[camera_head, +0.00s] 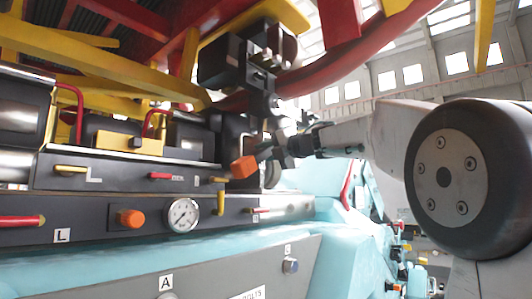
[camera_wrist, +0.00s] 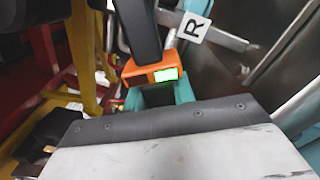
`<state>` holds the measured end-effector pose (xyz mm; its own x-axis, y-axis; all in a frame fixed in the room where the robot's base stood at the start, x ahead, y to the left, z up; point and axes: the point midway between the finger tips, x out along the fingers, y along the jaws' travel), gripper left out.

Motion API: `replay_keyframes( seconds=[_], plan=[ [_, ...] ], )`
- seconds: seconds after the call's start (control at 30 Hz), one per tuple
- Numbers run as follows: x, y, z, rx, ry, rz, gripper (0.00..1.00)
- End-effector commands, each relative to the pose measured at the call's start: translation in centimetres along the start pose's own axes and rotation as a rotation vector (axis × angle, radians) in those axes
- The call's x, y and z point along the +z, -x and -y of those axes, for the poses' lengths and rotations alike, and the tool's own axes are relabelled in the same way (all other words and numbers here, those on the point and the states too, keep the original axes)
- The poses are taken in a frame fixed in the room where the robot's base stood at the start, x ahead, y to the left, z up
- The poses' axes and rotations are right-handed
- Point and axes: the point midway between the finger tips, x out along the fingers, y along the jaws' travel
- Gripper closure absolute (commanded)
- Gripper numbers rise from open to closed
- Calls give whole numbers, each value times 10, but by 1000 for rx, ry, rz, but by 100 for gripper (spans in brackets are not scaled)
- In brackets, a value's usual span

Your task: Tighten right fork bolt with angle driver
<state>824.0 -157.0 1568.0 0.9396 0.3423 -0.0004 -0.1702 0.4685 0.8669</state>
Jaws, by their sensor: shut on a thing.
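My gripper (camera_head: 283,148) is shut on the angle driver, at the end of my arm reaching in from the right. The driver's orange end (camera_head: 243,167) sticks out to the left of the gripper in the head view. In the wrist view the driver shows as an orange block (camera_wrist: 152,72) with a lit green display and a black body (camera_wrist: 138,30) running up out of the picture. A white tag marked R (camera_wrist: 193,28) is right of the driver, near a grey metal bar (camera_wrist: 225,38). I cannot make out the right fork bolt or whether the driver's tip touches it.
A dark panel on the left holds a pressure gauge (camera_head: 183,215), an orange knob (camera_head: 130,217), and red and yellow handles. Red and yellow train beams (camera_head: 120,50) hang overhead. A teal body (camera_head: 60,268) lies below. Space around the gripper is tight.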

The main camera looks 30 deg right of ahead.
Motion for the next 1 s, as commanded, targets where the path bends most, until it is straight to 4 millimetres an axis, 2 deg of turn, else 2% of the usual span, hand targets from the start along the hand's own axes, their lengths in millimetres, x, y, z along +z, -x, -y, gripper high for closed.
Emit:
replay_keyframes(
  seconds=[1.0],
  plan=[
    [1, -8, -3, 3, 3, 3, 100]
  ],
)
